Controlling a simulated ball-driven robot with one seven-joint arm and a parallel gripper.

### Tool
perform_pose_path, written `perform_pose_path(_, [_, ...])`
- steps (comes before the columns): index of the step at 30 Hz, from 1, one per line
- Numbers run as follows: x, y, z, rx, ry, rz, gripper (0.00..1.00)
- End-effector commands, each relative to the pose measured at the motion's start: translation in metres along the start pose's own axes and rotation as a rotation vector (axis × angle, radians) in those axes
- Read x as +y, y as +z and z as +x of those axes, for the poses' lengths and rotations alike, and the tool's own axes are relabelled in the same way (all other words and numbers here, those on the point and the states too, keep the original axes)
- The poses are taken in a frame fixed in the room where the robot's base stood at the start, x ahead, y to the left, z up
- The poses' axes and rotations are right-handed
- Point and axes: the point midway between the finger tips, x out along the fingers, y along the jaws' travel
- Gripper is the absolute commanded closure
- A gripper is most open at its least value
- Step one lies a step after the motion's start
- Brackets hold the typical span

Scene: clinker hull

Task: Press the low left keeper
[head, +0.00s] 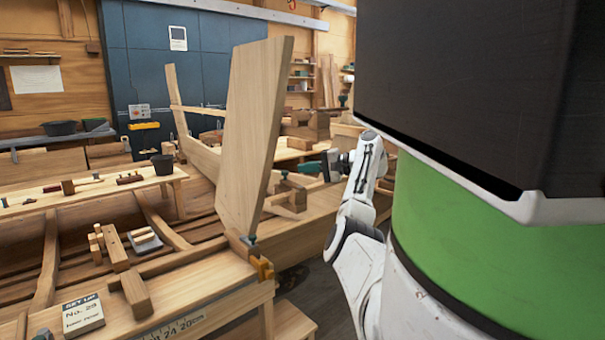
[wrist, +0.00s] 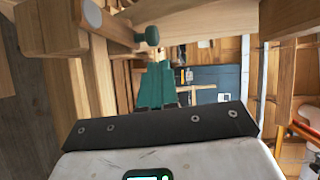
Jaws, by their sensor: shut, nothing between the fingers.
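My gripper (head: 318,166) is shut and empty, its green fingers pointing left beside the upright hull plank. In the wrist view the closed green fingers (wrist: 155,85) point up the picture. A wooden clamp-like piece (head: 289,196) with a small green knob (head: 284,174) sits just below and left of my fingertips in the head view. The wrist view shows a wooden bar with a pale round end (wrist: 92,15) and a green knob (wrist: 152,36) just beyond the fingertips. Touching or apart, I cannot tell. I cannot tell for sure which piece is the low left keeper.
A tall pale plank (head: 252,130) stands upright left of my gripper. An orange clamp (head: 262,269) sits at the near bench corner. A blue cabinet (head: 150,60) stands behind.

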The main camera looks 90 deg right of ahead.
Motion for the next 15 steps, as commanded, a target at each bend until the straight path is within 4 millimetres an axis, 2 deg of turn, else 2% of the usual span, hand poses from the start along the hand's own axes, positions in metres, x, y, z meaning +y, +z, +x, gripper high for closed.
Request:
perform_pose_path(3, [0.002, -0.001, -0.025, 0.003, -0.001, -0.001, 1.0])
perform_pose_path(6, [0.002, 0.0, -0.041, 0.002, 0.0, -0.002, 1.0])
perform_pose_path(10, [0.001, 0.0, -0.056, 0.001, -0.001, -0.001, 1.0])
perform_pose_path(15, [0.0, 0.0, -0.064, -0.001, 0.0, 0.0, 1.0])
